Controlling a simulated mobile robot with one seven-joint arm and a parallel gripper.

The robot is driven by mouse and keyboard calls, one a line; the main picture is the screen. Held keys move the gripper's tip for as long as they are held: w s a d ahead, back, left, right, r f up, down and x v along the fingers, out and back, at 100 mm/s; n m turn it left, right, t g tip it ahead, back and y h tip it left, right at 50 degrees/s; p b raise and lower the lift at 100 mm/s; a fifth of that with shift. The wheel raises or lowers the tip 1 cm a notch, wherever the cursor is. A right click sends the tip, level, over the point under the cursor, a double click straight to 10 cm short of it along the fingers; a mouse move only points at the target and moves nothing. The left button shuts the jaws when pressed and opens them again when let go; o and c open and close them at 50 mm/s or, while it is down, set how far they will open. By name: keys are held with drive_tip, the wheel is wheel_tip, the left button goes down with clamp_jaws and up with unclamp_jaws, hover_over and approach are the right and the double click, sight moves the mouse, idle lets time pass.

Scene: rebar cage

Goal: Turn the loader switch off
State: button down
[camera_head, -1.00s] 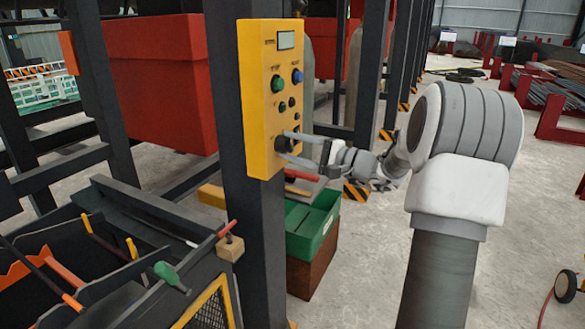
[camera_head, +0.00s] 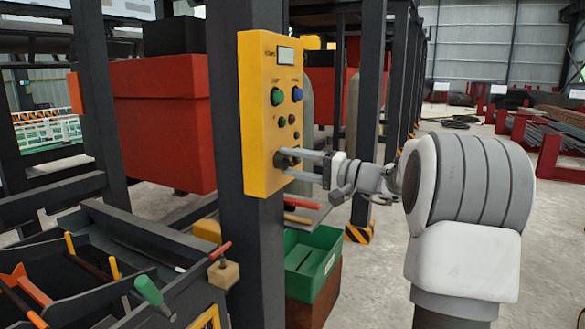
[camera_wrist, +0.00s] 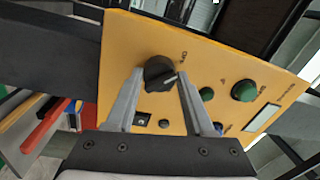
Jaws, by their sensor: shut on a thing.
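The yellow control box (camera_head: 258,130) is fixed to a dark upright post. The loader switch, a black rotary knob (camera_wrist: 158,72), sits low on its face, with a pale pointer mark and lettering beside it. My gripper (camera_head: 288,160) reaches the knob from the right in the head view. In the wrist view the two grey fingers (camera_wrist: 160,78) lie on either side of the knob, shut on it. The fingers partly hide the knob in the head view. I cannot tell which setting its pointer marks.
Green (camera_head: 277,96) and blue (camera_head: 297,94) buttons and a small display (camera_head: 286,56) are above the knob. A tool tray (camera_head: 75,285) stands at lower left. A green bin (camera_head: 312,262) is below the box. Open floor lies at right.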

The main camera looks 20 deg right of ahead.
drive_tip(key=shift+c, duration=1.4)
unclamp_jaws()
drive_tip(key=p+v, duration=0.2)
drive_tip(key=v, duration=1.5)
drive_tip(key=shift+s+d, duration=0.15)
drive_tip(key=shift+s, duration=0.05)
